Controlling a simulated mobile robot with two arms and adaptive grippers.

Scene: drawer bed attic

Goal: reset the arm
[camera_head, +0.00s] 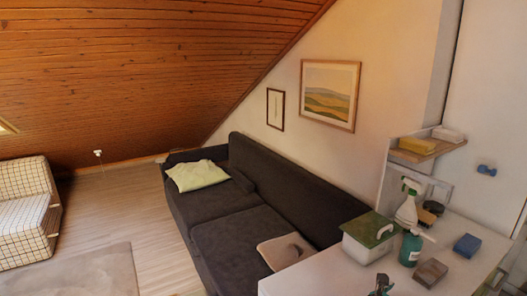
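Neither of my arms nor grippers can be made out in the head view. A small dark green object (382,285) on the white dresser top is cut off by the bottom edge of the picture, and I cannot tell what it is.
The white dresser top (327,272) at bottom right holds a green-lidded box (358,246), a white spray bottle (407,206), a teal bottle (411,249), a brown block (430,272) and a blue block (467,245). A dark sofa (240,234) stands behind. Wooden floor (135,215) at left is open.

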